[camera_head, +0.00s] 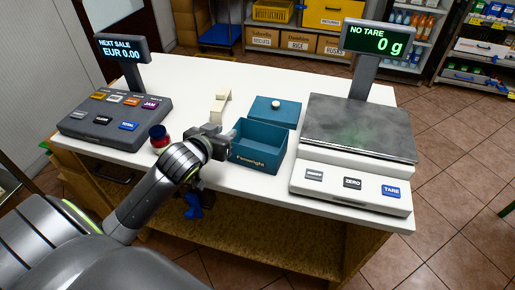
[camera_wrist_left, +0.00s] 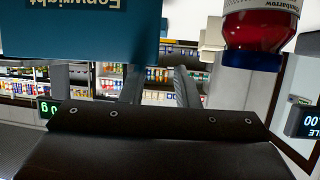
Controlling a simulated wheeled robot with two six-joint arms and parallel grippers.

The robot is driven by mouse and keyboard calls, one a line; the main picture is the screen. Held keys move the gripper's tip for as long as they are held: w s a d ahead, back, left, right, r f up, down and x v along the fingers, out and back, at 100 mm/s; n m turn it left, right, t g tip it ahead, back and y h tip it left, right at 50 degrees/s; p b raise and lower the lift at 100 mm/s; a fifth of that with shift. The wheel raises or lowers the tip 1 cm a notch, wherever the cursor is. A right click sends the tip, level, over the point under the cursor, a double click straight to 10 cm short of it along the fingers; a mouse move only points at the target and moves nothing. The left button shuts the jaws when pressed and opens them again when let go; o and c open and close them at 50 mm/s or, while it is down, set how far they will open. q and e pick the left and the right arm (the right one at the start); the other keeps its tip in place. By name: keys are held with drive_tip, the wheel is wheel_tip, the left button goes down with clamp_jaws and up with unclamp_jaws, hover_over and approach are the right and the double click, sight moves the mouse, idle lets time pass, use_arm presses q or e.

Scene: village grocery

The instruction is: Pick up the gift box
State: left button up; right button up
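The gift box (camera_head: 262,157) is an open teal box with "Fennwright" on its front, standing on the white counter. Its likely lid (camera_head: 274,111), teal with a pale knob, lies flat behind it. My left gripper (camera_head: 226,140) is at the box's left side. In the left wrist view, which is upside down, the box (camera_wrist_left: 70,35) hides the tip of one finger, and the other finger is past the box's edge. The fingers of the gripper (camera_wrist_left: 160,85) are apart; contact with the wall cannot be told. My right gripper is not in view.
A red jar (camera_head: 158,139) stands close left of my gripper; it also shows in the wrist view (camera_wrist_left: 262,25). A cream object (camera_head: 221,106) is behind the gripper. A scale (camera_head: 357,130) stands right of the box, and a till (camera_head: 115,117) at the left.

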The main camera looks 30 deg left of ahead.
use_arm(q)
drive_tip(key=x, duration=0.5)
drive_tip(key=shift+w+d, duration=0.15)
drive_tip(key=shift+d, duration=0.05)
clamp_jaws()
